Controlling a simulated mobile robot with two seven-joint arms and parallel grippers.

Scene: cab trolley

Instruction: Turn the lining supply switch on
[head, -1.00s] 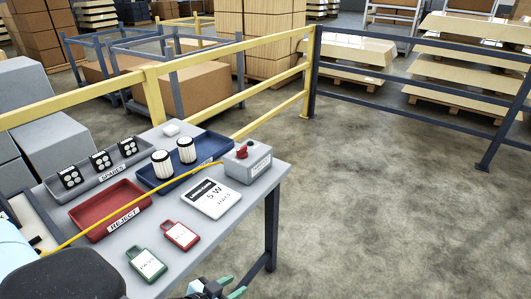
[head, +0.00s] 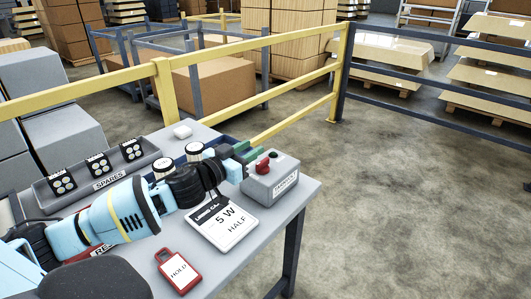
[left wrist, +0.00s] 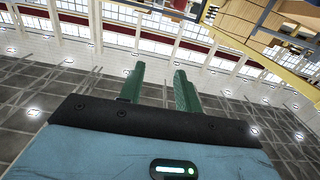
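A grey switch box (head: 262,187) with a red knob (head: 262,166) on top and a white label on its front stands near the table's right edge in the head view. The label is too small to read surely. My left gripper (head: 246,152) reaches across the table, its green fingers just behind and left of the knob. I cannot tell whether they touch the box. In the left wrist view, the left gripper's fingers (left wrist: 160,88) are apart with nothing between them; the box and knob do not show there. My right gripper is not in view.
A white "5 W HALF" card (head: 222,229) and a red HOLD tag (head: 180,271) lie on the grey table (head: 232,273). A SPARES tray (head: 128,177) holds black blocks. My arm covers much of the red tray. A yellow rail (head: 215,62) runs behind the table.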

